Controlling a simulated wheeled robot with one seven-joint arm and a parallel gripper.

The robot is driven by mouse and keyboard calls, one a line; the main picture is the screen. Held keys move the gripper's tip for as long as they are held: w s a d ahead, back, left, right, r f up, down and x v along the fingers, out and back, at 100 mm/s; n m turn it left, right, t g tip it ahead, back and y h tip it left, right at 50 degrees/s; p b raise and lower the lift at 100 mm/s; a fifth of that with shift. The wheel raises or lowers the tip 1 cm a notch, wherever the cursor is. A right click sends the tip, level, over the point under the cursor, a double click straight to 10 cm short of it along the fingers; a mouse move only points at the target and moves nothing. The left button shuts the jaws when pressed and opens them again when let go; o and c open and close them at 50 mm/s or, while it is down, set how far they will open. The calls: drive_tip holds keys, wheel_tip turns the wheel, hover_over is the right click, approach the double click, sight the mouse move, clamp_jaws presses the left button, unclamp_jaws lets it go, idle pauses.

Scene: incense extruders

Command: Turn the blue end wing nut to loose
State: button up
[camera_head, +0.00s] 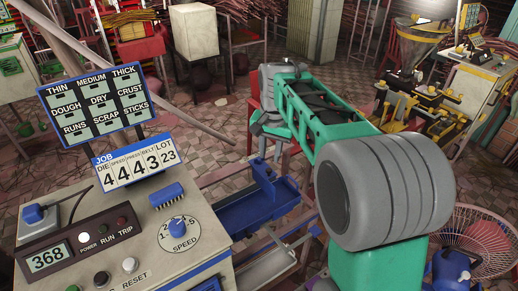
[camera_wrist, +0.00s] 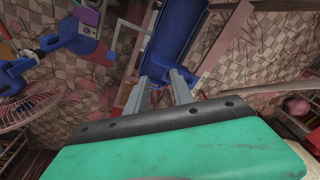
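In the wrist view my gripper (camera_wrist: 162,82) has its two grey fingers apart, with a gap between them. A long blue trough (camera_wrist: 178,35) runs up from just beyond the fingertips, and blue parts at its near end show around and between them. I cannot tell whether they touch. I cannot make out the blue end wing nut for certain; my fingers may hide it. In the head view the blue trough (camera_head: 245,207) stands on a frame, with an upright blue piece (camera_head: 264,172) at its far end. My wrist is above that end; the fingertips are not clear there.
A control panel (camera_head: 120,232) with a blue speed knob stands at the lower left. Below the trough is a metal frame (camera_head: 268,268). A wire fan (camera_head: 476,240) and a blue machine (camera_head: 452,268) stand at the right.

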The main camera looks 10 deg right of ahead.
drive_tip(key=w+f+m+p, duration=0.1)
drive_tip(key=w+m+p, duration=0.15)
drive_tip(key=w, duration=0.65)
drive_tip(key=m+g+p, duration=0.2)
drive_tip(key=m, duration=0.3)
approach(259, 160)
drive_tip(key=shift+w+d, duration=0.1)
drive_tip(key=shift+f, duration=0.25)
wheel_tip(259, 160, down, 8)
drive_tip(key=shift+r+p, duration=0.15)
drive_tip(key=shift+p, duration=0.7)
clamp_jaws()
